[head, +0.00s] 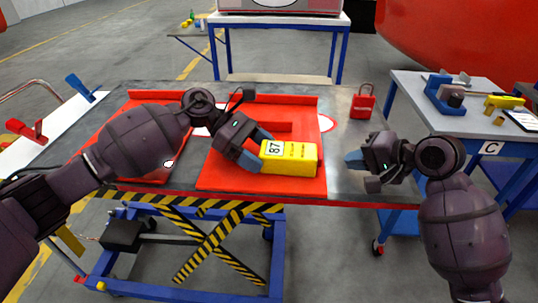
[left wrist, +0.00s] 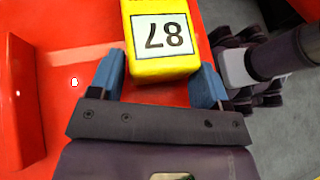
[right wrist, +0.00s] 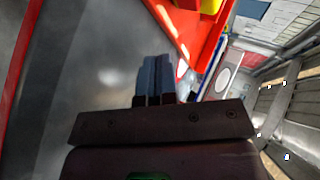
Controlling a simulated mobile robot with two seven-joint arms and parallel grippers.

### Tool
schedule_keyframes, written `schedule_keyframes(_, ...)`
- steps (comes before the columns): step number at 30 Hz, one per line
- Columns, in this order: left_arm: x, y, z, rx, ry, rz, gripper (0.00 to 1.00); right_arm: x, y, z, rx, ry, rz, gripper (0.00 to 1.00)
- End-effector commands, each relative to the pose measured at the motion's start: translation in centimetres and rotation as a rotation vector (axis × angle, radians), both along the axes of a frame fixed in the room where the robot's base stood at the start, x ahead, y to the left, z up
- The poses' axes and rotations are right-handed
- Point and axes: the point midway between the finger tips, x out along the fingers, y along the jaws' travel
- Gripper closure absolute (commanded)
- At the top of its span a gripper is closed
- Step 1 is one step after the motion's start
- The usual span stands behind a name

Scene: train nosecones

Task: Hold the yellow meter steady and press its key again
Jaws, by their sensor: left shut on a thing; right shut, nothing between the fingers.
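The yellow meter (head: 290,160) lies on the red tray (head: 212,182) near the front edge of the table. Its label reads 87, and that end is at the left in the head view. My left gripper (head: 259,147) is shut on this end, with blue fingers on either side of the meter (left wrist: 163,68) in the left wrist view. My right gripper (head: 354,160) is right of the meter, apart from it, above bare grey table. Its blue fingers are together and empty in the right wrist view (right wrist: 155,78). I cannot make out the key.
A red padlock-shaped thing (head: 362,103) stands on the table behind my right gripper. A side table (head: 460,122) at the right holds a blue vise (head: 446,95) and a yellow tool (head: 503,102). Bare table (head: 345,182) lies between the tray and my right gripper.

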Motion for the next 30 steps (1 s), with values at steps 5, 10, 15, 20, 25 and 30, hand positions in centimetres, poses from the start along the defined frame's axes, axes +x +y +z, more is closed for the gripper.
schedule_keyframes(5, 0.0, 0.1, -0.4, 0.004, 0.003, 0.000, 0.43, 0.1, 1.9, -0.1, 0.000, 0.000, 0.001, 1.00)
schedule_keyframes(10, 0.0, 0.1, -0.4, 0.004, 0.003, 0.000, 0.43, 0.1, 2.9, -0.1, 0.000, 0.000, 0.001, 1.00)
schedule_keyframes(15, 0.0, 0.1, -0.3, 0.004, 0.003, 0.000, 0.43, 0.1, 3.2, -0.1, -0.002, -0.001, 0.000, 1.00)
schedule_keyframes(20, 0.0, 0.1, -0.3, 0.004, 0.002, 0.001, 0.43, 0.1, 3.3, -0.1, -0.002, -0.001, 0.000, 1.00)
schedule_keyframes(25, 0.0, 0.1, -0.3, 0.004, 0.002, 0.001, 0.43, 0.1, 3.3, -0.1, -0.001, -0.001, 0.000, 1.00)
schedule_keyframes(30, 0.0, 0.1, -0.3, 0.004, 0.002, 0.001, 0.43, 0.1, 3.2, -0.1, -0.002, -0.001, 0.000, 1.00)
